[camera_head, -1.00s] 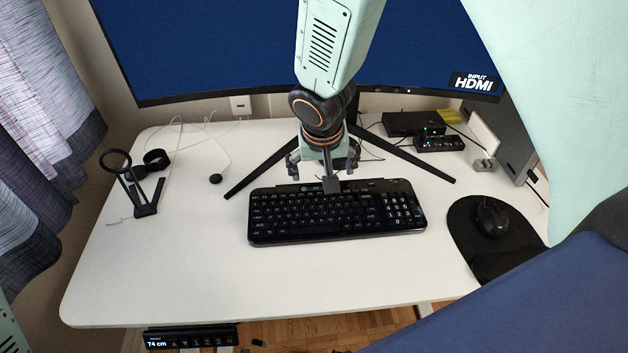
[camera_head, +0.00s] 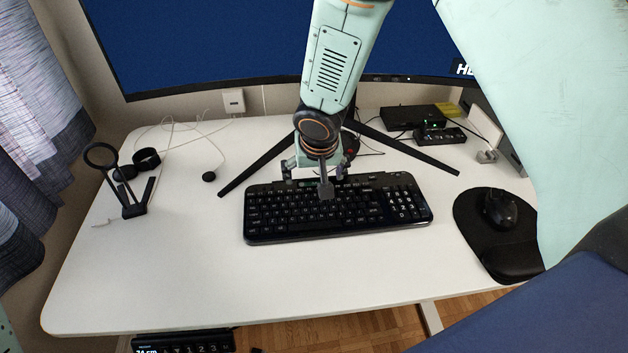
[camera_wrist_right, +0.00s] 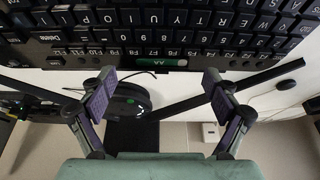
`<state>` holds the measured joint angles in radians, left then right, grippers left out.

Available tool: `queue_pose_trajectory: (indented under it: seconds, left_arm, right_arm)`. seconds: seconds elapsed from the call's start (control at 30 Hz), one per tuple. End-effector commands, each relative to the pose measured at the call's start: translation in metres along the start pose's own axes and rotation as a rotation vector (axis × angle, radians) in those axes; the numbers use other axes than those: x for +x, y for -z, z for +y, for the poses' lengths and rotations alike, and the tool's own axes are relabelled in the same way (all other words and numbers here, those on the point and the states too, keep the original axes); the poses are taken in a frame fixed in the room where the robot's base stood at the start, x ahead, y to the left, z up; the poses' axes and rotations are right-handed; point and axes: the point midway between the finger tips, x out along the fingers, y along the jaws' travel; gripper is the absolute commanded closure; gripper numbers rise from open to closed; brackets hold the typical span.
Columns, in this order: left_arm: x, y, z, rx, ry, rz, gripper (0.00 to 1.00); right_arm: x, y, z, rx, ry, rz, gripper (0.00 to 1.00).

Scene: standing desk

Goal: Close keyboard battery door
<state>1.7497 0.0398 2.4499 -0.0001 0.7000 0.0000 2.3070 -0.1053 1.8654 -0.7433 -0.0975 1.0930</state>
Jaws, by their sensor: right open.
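The black keyboard (camera_head: 335,215) lies flat in the middle of the white desk. In the right wrist view its keys (camera_wrist_right: 170,35) fill the top. I cannot make out a separate door. My right gripper (camera_head: 316,172) is open and empty, its fingers at the keyboard's back edge. In the wrist view the gripper's pads (camera_wrist_right: 161,97) stand wide apart, either side of the strip. My left gripper is out of view.
The monitor (camera_head: 230,45) stands behind on splayed black legs (camera_head: 418,153). A mouse (camera_head: 500,210) on a black pad (camera_head: 487,236) is at the right. A black stand (camera_head: 134,207) is at the left. Small black boxes (camera_head: 412,117) sit at the back right. The front desk is clear.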

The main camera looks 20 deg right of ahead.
Motion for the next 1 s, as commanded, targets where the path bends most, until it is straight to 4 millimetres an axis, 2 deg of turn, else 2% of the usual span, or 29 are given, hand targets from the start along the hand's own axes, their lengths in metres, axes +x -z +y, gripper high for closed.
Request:
queue_pose_trajectory:
  seconds: [0.37,1.0]
  left_arm:
    - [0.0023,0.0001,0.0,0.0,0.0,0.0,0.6]
    - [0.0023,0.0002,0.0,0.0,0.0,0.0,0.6]
  right_arm:
    - [0.0045,0.0005,-0.0015,0.001,0.0,0.002,0.11]
    - [0.0045,0.0003,-0.0013,0.001,0.0,0.001,0.65]
